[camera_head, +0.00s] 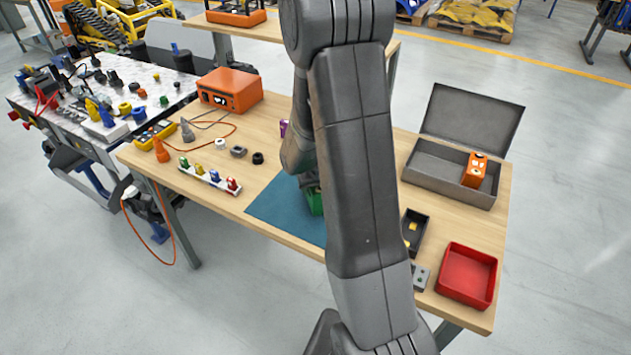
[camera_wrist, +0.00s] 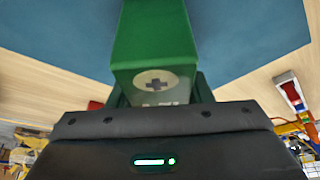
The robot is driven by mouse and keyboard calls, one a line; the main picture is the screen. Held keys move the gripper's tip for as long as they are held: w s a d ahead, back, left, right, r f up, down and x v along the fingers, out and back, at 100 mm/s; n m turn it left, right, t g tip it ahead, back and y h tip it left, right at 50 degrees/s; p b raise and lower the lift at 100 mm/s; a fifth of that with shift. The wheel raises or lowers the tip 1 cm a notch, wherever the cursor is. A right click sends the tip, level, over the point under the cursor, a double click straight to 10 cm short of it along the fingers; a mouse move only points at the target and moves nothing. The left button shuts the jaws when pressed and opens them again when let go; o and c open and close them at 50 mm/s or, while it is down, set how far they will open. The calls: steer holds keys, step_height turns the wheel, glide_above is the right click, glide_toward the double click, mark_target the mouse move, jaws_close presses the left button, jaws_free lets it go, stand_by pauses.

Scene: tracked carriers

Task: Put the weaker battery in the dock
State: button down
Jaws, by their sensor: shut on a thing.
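A green battery (camera_head: 315,202) with a plus mark is at the blue mat (camera_head: 270,210), mostly hidden by my arm. My gripper (camera_head: 309,182) is shut on it from above, partly hidden by my arm. In the wrist view the green battery (camera_wrist: 155,40) sits between the fingers of my gripper (camera_wrist: 158,92), over the blue mat; I cannot tell whether it touches the mat. An orange battery (camera_head: 475,170) stands in the open grey case (camera_head: 425,178) at the right. A dark box with yellow inside (camera_head: 414,230) is right of my arm; I cannot tell whether it is the dock.
A red bin (camera_head: 467,275) stands at the table's front right corner, with a grey block (camera_head: 421,277) beside it. A purple thing (camera_head: 284,128) shows behind my arm. An orange unit (camera_head: 230,89), a strip of coloured pieces (camera_head: 209,177) and a yellow meter (camera_head: 155,135) are at the left.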

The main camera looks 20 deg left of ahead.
steer(key=c, duration=0.7)
jaws_free()
steer(key=shift+f, duration=0.1)
